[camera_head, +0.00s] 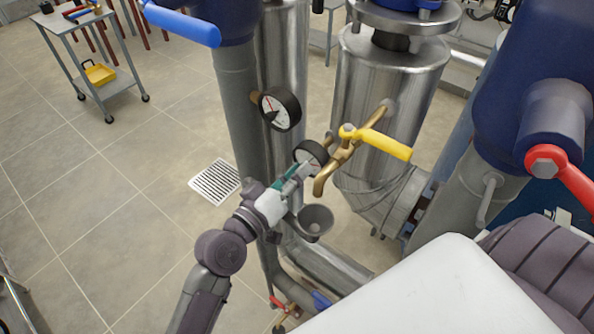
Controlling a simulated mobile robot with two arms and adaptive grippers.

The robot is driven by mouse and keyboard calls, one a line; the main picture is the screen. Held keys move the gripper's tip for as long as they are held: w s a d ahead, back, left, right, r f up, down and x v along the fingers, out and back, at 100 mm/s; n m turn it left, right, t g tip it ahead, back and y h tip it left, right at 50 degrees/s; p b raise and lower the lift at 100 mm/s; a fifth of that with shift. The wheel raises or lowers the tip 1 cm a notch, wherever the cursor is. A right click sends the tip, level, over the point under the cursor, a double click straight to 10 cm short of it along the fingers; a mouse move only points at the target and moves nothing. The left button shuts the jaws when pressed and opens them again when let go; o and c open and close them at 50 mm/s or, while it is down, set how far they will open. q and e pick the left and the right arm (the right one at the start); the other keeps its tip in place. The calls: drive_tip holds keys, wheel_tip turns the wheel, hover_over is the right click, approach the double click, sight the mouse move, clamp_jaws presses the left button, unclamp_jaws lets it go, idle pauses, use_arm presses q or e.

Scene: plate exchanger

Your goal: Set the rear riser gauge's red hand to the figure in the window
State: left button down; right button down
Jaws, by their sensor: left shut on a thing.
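An upper round gauge (280,109) with a black rim and a white dial is fixed by a brass fitting to the grey riser pipe. A dark wedge and a trace of red show on its dial; its figures are too small to read. A lower black-rimmed gauge (313,154) sits below and to the right, its face partly hidden by my gripper. My left gripper (300,174) reaches up from the lower left and is shut on a small part at the lower gauge's face. The gripped part itself is hidden. I cannot make out a figure window. My right gripper is not in view.
A brass tap with a yellow lever (383,143) stands close right of my gripper, and a grey funnel (315,221) is just below. A blue lever (182,24) is upper left, a red lever (565,180) far right. Open floor lies left, with a trolley (90,47) beyond.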

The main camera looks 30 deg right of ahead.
use_arm(q)
drive_tip(key=shift+n, duration=0.3)
drive_tip(key=c, duration=1.1)
unclamp_jaws()
drive_tip(key=shift+a, duration=0.1)
drive_tip(key=v, duration=1.2)
drive_tip(key=shift+f, duration=0.1)
